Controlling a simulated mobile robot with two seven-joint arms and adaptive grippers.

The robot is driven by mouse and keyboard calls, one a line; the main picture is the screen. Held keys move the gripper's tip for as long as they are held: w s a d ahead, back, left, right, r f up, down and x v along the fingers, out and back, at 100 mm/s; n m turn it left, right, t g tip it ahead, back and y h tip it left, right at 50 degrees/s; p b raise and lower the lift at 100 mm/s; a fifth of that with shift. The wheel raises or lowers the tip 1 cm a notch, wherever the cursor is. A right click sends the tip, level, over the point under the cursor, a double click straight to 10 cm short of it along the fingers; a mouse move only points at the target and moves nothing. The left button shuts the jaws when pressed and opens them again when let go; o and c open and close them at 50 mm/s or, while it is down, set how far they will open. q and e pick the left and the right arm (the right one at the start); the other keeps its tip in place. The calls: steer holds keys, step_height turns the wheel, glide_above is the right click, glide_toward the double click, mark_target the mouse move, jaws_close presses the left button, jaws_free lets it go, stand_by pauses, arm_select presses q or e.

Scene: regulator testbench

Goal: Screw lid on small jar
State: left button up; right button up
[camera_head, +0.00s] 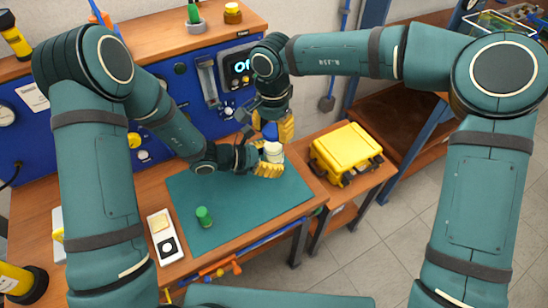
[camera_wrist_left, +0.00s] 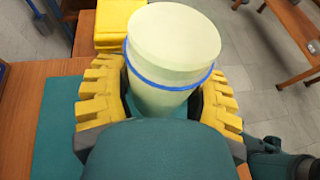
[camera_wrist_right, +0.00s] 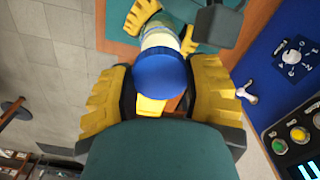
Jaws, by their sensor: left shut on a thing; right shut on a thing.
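The pale small jar (camera_head: 273,152) stands out from my left gripper (camera_head: 268,158), held above the green mat. In the left wrist view the jar (camera_wrist_left: 168,85) is a pale cylinder with a blue ring, between the yellow fingers (camera_wrist_left: 163,98). The blue lid (camera_head: 270,131) is at my right gripper (camera_head: 272,124), just over the jar. In the right wrist view the blue lid (camera_wrist_right: 160,72) is between the yellow fingers (camera_wrist_right: 160,85) and covers part of the jar (camera_wrist_right: 160,38). I cannot tell whether lid and jar touch.
The green mat (camera_head: 235,215) covers much of the workbench. A green cylinder (camera_head: 204,217) stands on it. A white tray (camera_head: 165,238) is at left. A yellow case (camera_head: 345,148) sits on a side table at right. The blue panel (camera_head: 170,95) stands close behind the arms.

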mark_target(273, 145)
steer(key=shift+f, duration=0.75)
steer(key=shift+f, duration=0.9)
steer(key=shift+f, duration=0.55)
arm_select(q)
jaws_close()
arm_select(e)
steer(key=m, duration=0.4)
steer(key=shift+m, duration=0.3)
steer(key=m, duration=0.5)
steer(key=shift+m, duration=0.3)
steer(key=m, duration=0.3)
steer(key=shift+a+m, duration=0.1)
steer(key=shift+m, duration=0.3)
steer(key=m, duration=0.5)
steer(key=shift+m, duration=0.3)
